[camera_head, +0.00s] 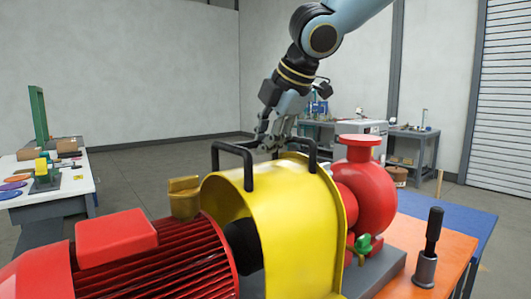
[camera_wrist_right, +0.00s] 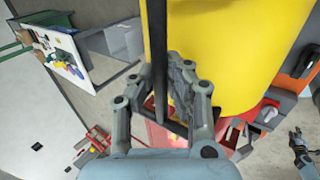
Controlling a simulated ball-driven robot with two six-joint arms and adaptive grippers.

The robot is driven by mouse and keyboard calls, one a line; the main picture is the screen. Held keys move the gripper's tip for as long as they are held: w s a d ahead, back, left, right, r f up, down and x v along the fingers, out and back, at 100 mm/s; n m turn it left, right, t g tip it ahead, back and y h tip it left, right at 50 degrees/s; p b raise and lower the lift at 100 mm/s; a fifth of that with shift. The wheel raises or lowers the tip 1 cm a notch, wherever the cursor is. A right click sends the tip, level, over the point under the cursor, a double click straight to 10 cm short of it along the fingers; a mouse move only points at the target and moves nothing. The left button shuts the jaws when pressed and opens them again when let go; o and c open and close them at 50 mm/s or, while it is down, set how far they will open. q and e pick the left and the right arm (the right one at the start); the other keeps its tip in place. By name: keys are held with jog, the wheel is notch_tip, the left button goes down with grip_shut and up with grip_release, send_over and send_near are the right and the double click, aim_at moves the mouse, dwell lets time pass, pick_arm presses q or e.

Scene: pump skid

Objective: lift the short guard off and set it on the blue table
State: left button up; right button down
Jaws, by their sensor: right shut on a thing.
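The short guard (camera_head: 285,205) is a yellow arched cover with two black handles, between the red motor (camera_head: 150,270) and the red pump (camera_head: 372,195). It also fills the upper right of the right wrist view (camera_wrist_right: 225,50). My right gripper (camera_head: 270,146) is shut on a black handle bar (camera_wrist_right: 158,60), which runs between its fingers in the wrist view. I cannot tell whether the guard is raised from its seat. The blue table top (camera_head: 455,218) shows at the right, behind the orange bench. My left gripper (camera_wrist_right: 300,145) appears small at the wrist view's right edge; its jaw state is unclear.
A black-handled tool in a grey holder (camera_head: 426,262) stands on the orange bench top (camera_head: 405,240). A brass-coloured fitting (camera_head: 184,197) rises beside the motor. A white table (camera_head: 60,190) with small items stands far left. Grey workbenches stand at the back.

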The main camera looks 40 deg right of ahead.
notch_tip(320, 180, up, 14)
jog(key=p, duration=0.4)
jog(key=shift+r, duration=0.25)
notch_tip(320, 180, up, 9)
jog(key=p, duration=0.9)
jog(key=shift+p, duration=0.4)
